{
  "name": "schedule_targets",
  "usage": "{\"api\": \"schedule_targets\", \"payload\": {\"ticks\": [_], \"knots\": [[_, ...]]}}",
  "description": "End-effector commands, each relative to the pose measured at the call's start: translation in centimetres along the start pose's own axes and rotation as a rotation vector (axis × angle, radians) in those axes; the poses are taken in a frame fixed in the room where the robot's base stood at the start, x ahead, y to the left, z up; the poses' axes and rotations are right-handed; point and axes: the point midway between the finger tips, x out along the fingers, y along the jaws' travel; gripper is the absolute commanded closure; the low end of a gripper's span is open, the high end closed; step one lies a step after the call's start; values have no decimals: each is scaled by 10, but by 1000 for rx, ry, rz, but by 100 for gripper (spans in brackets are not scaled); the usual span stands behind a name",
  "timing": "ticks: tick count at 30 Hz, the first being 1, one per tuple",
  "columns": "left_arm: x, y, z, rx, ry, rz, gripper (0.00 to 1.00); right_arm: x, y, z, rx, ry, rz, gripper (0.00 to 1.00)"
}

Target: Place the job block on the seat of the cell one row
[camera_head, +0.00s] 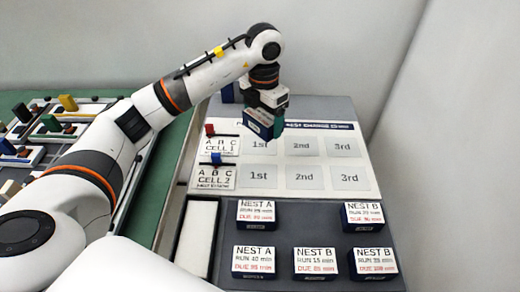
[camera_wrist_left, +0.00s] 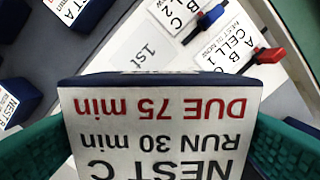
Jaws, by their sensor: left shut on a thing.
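My left gripper (camera_head: 268,116) is shut on a dark blue job block (camera_head: 257,125) and holds it above the back of the board, near the cell one row. In the left wrist view the block's white label (camera_wrist_left: 160,130) reads NEST C, RUN 30 min, DUE 75 min, with a green finger on each side. The cell one row has a CELL 1 card (camera_head: 222,147) and pale seats marked 1st (camera_head: 260,146), 2nd (camera_head: 301,146) and 3rd (camera_head: 344,146). No block lies on the visible parts of these seats. My right gripper is out of view.
The CELL 2 row (camera_head: 259,178) in front is bare. A red slider (camera_head: 210,130) and a blue slider (camera_head: 216,158) stand at the cards. Several NEST A and NEST B blocks (camera_head: 316,263) sit on the dark front area. A green table (camera_head: 160,205) with coloured parts lies left.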

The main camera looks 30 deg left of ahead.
Motion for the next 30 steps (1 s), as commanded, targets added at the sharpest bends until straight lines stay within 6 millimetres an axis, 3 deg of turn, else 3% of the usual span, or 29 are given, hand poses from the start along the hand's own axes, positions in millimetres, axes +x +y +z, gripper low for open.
{"api": "schedule_targets", "payload": {"ticks": [12,18,25,30], "knots": [[19,-34,-26,-978,1,1,44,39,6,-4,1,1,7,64],[23,-45,-34,-1351,1,1,44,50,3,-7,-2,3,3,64],[28,-51,-37,-1552,0,-1,44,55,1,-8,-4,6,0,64],[56,-51,-37,-1572,-3,-3,44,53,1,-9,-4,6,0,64]]}}
